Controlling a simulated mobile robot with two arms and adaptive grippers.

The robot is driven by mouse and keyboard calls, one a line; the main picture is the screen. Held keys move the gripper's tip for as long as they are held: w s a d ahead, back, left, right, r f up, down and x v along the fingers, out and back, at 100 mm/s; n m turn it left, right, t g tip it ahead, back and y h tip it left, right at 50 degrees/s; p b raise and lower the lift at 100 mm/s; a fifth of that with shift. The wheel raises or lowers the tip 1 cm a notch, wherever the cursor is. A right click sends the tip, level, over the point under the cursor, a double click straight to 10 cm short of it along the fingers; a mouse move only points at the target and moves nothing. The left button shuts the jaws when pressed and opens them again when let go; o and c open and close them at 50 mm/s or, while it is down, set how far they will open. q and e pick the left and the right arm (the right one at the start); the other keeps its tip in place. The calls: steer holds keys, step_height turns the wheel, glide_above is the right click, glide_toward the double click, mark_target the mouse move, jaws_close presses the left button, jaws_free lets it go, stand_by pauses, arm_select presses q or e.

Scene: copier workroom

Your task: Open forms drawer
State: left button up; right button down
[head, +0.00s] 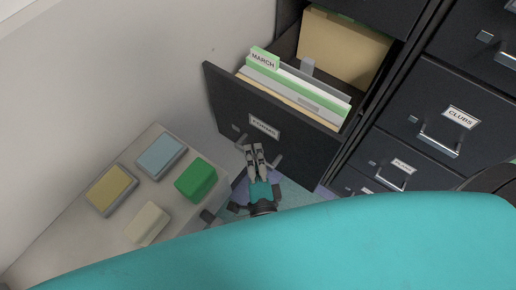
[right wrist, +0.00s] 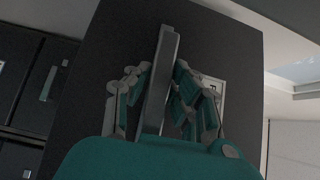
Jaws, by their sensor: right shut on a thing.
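The forms drawer (head: 222,92) is a dark cabinet drawer with a small label card on its front. It stands pulled out in the head view, with hanging files, a green "MARCH" tab (head: 264,59) and a tan folder (head: 343,47) inside. My right gripper (head: 254,150) is at the drawer's front, below the label. In the right wrist view its fingers (right wrist: 160,95) are closed around the grey bar handle (right wrist: 163,75) of the drawer. The middle of the handle is hidden by the fingers in the head view. My left gripper is not in view.
A low pale cabinet (head: 60,240) at the left carries a yellow pad (head: 111,189), a blue pad (head: 161,154), a green block (head: 196,179) and a cream block (head: 147,223). More closed drawers, one labelled "CLUBS" (head: 430,100), stand at the right.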

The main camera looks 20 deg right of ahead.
steer(key=shift+s+a+f, duration=0.25)
steer(key=shift+s+a, duration=0.1)
steer(key=c, duration=1.4)
jaws_free()
steer(key=shift+c, duration=0.2)
steer(key=shift+o, duration=1.4)
steer(key=shift+r, duration=0.15)
steer(key=s, duration=0.7)
steer(key=shift+s+a, duration=0.4)
